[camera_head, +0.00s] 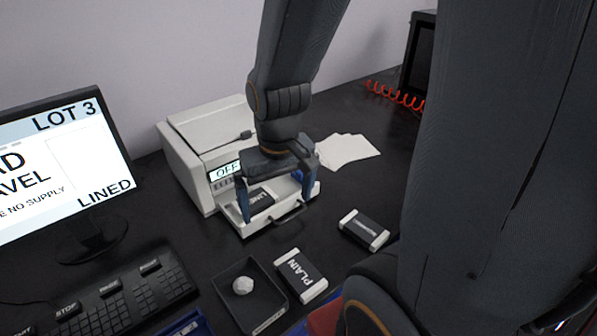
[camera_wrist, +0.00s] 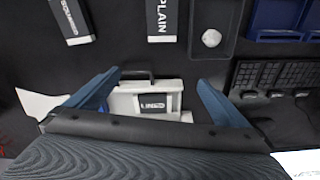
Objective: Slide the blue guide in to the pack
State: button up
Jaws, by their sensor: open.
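A dark pack labelled LINED (camera_head: 261,196) lies in the pale pull-out drawer (camera_head: 275,226) of the white instrument. In the wrist view the pack (camera_wrist: 153,104) lies in the drawer (camera_wrist: 122,104), between my fingers. My gripper (camera_head: 278,209) is open above the drawer, one blue finger toward each side. In the wrist view my gripper (camera_wrist: 158,79) is also spread wide, with nothing clearly held. My wrist and fingers hide part of the drawer.
The white instrument (camera_head: 185,165) reads OFF. In front lie a PLAIN pack (camera_head: 301,276), another dark pack (camera_head: 364,229) and a black tray (camera_head: 222,291) with a white lump. A monitor (camera_head: 60,165) and keyboard (camera_head: 120,306) stand left. Papers (camera_head: 346,150) lie right.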

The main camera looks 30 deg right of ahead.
aim_at(300, 176)
jog(key=z, duration=0.05)
jog(key=k, duration=0.95)
jog(key=u, duration=0.6)
jog(key=i, duration=0.85)
jog(key=z, duration=1.3)
